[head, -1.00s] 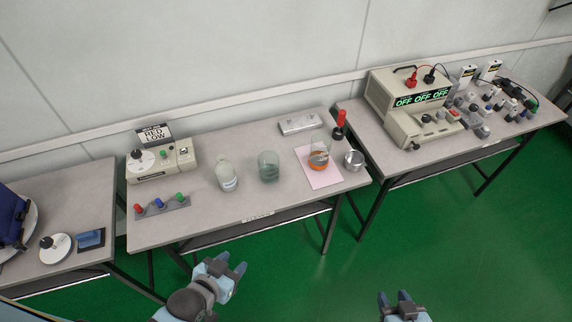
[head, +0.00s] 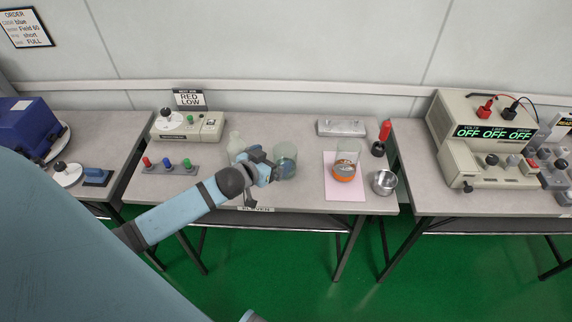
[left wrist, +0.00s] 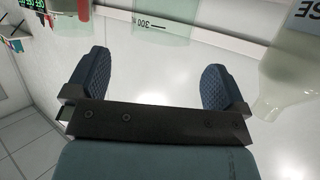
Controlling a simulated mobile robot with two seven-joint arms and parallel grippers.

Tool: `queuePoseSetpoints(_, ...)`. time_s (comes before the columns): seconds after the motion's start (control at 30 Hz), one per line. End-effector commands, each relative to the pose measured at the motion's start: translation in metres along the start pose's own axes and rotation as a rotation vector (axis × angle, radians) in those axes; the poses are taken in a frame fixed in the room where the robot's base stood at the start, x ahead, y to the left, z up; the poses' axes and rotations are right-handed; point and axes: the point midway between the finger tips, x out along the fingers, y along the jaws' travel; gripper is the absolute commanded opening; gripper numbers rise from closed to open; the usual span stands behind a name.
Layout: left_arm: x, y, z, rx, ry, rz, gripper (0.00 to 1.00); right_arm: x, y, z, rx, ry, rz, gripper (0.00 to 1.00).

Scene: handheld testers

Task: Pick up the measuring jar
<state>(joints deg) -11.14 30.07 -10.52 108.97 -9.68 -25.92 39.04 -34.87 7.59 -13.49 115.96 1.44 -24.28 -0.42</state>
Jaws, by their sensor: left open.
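The measuring jar, a clear greenish glass jar (head: 287,153), stands upright on the middle table. In the left wrist view the lower part of the jar (left wrist: 160,27) shows at the top, with a 300 mark on it. My left gripper (head: 270,165) is open and empty, just left of and in front of the jar. In the left wrist view its two fingers (left wrist: 152,82) are spread wide, with the jar beyond the tips and bare table between them. My right gripper is not in view.
A pale bottle (head: 235,143) stands close to the left gripper, partly behind it. A glass with orange liquid (head: 344,170) stands on pink paper (head: 345,192), with a metal cup (head: 383,182) beside it. A button strip (head: 168,168) lies at the left.

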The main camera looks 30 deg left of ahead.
Motion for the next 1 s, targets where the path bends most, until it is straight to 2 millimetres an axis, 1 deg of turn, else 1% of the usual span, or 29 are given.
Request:
queuePoseSetpoints(0.03, 0.009, -0.001, 0.000, 0.000, 0.001, -0.001, 1.00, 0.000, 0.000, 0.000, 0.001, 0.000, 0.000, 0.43)
queuePoseSetpoints(0.1, 0.018, 0.000, 0.000, 0.000, 0.000, -0.001, 1.00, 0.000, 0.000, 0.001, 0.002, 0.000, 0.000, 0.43)
queuePoseSetpoints(0.27, 0.027, 0.000, 0.001, 0.000, -0.001, -0.001, 1.00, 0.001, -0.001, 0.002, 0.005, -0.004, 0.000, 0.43)
queuePoseSetpoints(0.37, 0.038, 0.000, 0.000, 0.001, 0.000, 0.000, 1.00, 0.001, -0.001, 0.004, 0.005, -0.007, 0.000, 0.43)
queuePoseSetpoints(0.5, 0.060, -0.001, 0.000, 0.001, 0.000, 0.000, 1.00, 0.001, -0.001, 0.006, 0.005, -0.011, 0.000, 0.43)
queuePoseSetpoints(0.6, 0.072, -0.001, 0.001, 0.001, -0.001, 0.000, 1.00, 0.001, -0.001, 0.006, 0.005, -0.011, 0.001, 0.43)
queuePoseSetpoints(0.7, 0.077, 0.000, 0.001, 0.001, -0.001, 0.001, 1.00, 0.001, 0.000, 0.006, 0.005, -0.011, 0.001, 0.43)
queuePoseSetpoints(0.9, 0.078, 0.000, 0.002, 0.000, -0.001, 0.001, 1.00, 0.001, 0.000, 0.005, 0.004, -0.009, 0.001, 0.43)
queuePoseSetpoints(0.93, 0.078, 0.000, 0.002, 0.000, -0.001, 0.001, 0.95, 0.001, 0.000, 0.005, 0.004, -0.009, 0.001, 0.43)
queuePoseSetpoints(0.97, 0.078, 0.000, 0.002, 0.000, -0.001, 0.001, 0.89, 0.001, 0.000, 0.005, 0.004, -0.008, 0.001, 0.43)
queuePoseSetpoints(1.0, 0.078, 0.000, 0.002, 0.000, -0.001, 0.001, 0.79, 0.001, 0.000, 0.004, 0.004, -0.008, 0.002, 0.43)
